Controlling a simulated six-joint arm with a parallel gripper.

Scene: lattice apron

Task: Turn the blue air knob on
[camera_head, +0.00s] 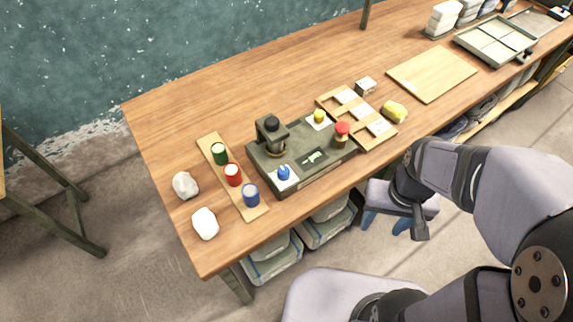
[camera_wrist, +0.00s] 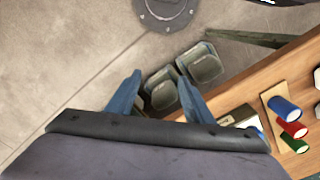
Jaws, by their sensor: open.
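The blue air knob (camera_head: 284,173) sits on a white plate at the near left corner of a grey-green machine (camera_head: 303,155) on the wooden table. In the wrist view a corner of what seems to be the machine (camera_wrist: 240,117) shows behind my gripper's right finger; the knob is not clear there. My gripper (camera_head: 408,236) hangs in front of the table's near edge, to the right of the machine and apart from it. In the wrist view its two blue fingers (camera_wrist: 160,95) are spread, with nothing held between them.
A yellow knob (camera_head: 319,116) and a red knob (camera_head: 342,129) are also on the machine. Left of it, a wooden strip (camera_head: 258,211) holds green, red and blue cups. Two white lumps (camera_head: 205,223) lie beside the strip. A divided wooden tray (camera_head: 387,131) adjoins the machine's right side. Bins (camera_head: 272,262) sit under the table.

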